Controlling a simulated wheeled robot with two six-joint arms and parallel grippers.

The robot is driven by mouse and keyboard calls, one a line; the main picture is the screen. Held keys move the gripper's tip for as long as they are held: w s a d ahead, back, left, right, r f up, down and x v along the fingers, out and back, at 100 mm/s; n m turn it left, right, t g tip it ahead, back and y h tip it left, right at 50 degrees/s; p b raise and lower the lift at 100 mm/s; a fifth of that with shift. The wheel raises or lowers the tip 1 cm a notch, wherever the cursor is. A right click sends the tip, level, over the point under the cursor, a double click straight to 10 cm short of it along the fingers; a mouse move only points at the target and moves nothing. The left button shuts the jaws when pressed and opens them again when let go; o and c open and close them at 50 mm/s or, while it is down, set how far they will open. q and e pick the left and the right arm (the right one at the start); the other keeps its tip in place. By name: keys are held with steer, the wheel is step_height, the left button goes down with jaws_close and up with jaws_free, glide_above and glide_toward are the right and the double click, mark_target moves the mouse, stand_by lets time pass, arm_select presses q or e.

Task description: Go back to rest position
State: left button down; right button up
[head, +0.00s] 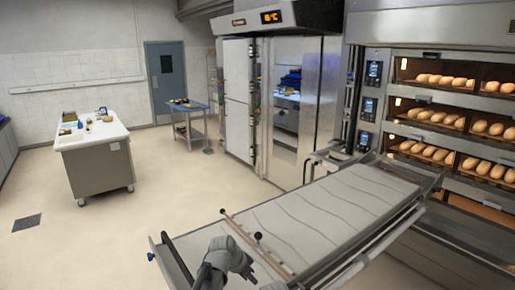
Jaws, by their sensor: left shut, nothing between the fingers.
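My left gripper (248,272) is at the bottom edge of the head view, in front of the near end of the loader. It is shut with nothing seen between its fingers. My grey left arm comes up from the bottom edge beside it. The loader (335,212) is a long pale cloth-covered board in a metal frame, sloping away toward the ovens. A wooden bar (240,233) with dark knobs lies across its near left end. Whether the gripper touches the loader cannot be told. My right gripper does not show.
Deck ovens (440,125) with several rows of loaves stand at the right. A steel cabinet (238,95) stands at the back centre. A white-topped worktable (95,160) and a small blue table (190,105) stand left. The floor (130,230) between is clear, with a drain grate (27,222).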

arm_select(q)
steer(key=s+f+b, duration=0.2)
steer(key=s+f, duration=0.1)
steer(key=s, duration=0.1)
steer(key=s+f+n+g+y+b, duration=0.1)
steer(key=s+f+b, duration=0.1)
steer(key=s+f, duration=0.1)
steer(key=s+f+n+g+y+b, duration=0.1)
steer(key=s+f+b, duration=0.1)
steer(key=s+f, duration=0.1)
steer(key=shift+s+a+f, duration=0.1)
steer(key=shift+s+a, duration=0.05)
steer(key=shift+s, duration=0.3)
steer(key=shift+s+a+f, duration=0.1)
steer(key=shift+s+a, duration=0.05)
steer(key=shift+s, duration=0.3)
steer(key=s+a+f+n+g+y+b, duration=0.1)
steer(key=s+f+n+b, duration=0.1)
steer(key=s, duration=0.3)
steer(key=s+a+f+n+g+y+b, duration=0.1)
steer(key=s+a+f+n+y+b, duration=0.1)
steer(key=s, duration=0.4)
steer(key=shift+a+f+b, duration=0.3)
steer(key=shift+f+b, duration=0.4)
steer(key=shift+f, duration=0.05)
